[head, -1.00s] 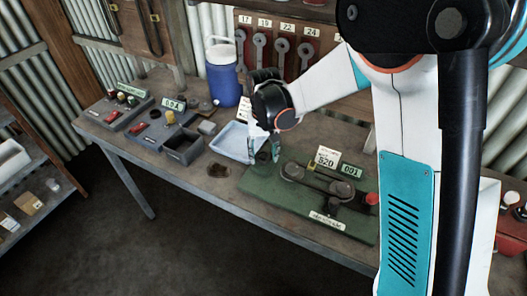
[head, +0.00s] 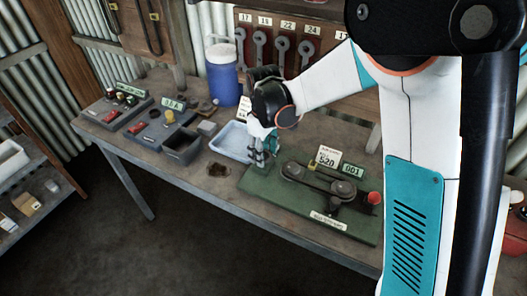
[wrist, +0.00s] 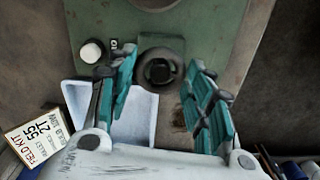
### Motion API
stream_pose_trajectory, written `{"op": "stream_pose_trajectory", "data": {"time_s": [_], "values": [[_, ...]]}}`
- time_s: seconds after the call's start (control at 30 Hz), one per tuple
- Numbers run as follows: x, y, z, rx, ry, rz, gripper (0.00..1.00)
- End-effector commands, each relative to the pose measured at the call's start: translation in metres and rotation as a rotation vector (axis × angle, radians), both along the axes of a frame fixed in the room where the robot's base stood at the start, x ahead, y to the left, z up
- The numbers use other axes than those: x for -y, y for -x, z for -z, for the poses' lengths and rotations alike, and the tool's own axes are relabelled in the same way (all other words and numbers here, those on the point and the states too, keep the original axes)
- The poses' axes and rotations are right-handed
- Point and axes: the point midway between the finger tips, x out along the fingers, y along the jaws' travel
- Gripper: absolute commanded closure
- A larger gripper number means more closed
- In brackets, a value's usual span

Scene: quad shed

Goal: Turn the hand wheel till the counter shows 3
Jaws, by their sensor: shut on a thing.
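The green machine base (head: 295,206) stands on the bench, with two dark pulleys and a belt (head: 318,178) on top. The counter (head: 352,170) at its back edge appears to read 001. My gripper (head: 262,158) points down at the base's left end. In the wrist view its teal fingers (wrist: 161,65) stand on both sides of a small dark round hand wheel (wrist: 158,70) and are shut on it. Exact finger contact is hard to see. In the head view the fingers hide this wheel.
A pale blue tray (head: 229,144) lies just left of the base. A card reading 520 (head: 328,157) stands behind it, and a red knob (head: 375,198) is at its right end.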

Motion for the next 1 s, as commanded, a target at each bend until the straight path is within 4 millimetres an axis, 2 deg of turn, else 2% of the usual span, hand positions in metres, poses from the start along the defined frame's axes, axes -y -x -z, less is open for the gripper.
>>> {"op": "stream_pose_trajectory", "data": {"time_s": [0.6, 1.0], "values": [[0.0004, 0.0008, 0.0006, -0.001, 0.0, -0.555, 0.76], [0.0004, 0.0007, 0.0003, -0.001, 0.001, -0.752, 0.76]]}}
